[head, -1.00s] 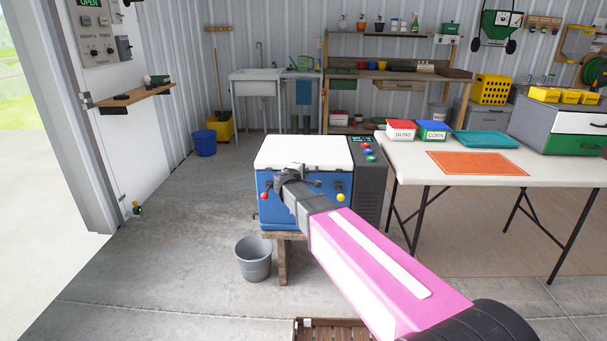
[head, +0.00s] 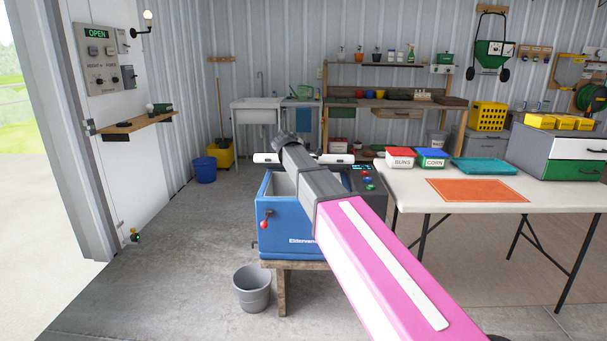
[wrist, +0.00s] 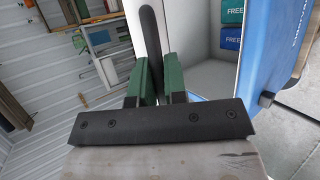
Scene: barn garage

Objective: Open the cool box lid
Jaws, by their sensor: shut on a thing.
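The blue cool box (head: 281,228) stands on a low wooden bench. Its white lid (head: 266,157) is raised and seen nearly edge-on, with the grey inside of the box showing below it. My gripper is over the box, its fingers hidden behind my wrist in the head view. In the wrist view, my gripper (wrist: 159,75) has its two green fingers closed at the raised lid, with a dark rounded bar of the lid between them. Green and blue packs (wrist: 231,38) marked "FREE" lie in the box. A red-knobbed latch (head: 264,225) hangs on its front.
A grey bucket (head: 252,290) stands on the floor by the bench. A white folding table (head: 490,195) with red and blue tubs is close on the right. The concrete floor to the left is clear.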

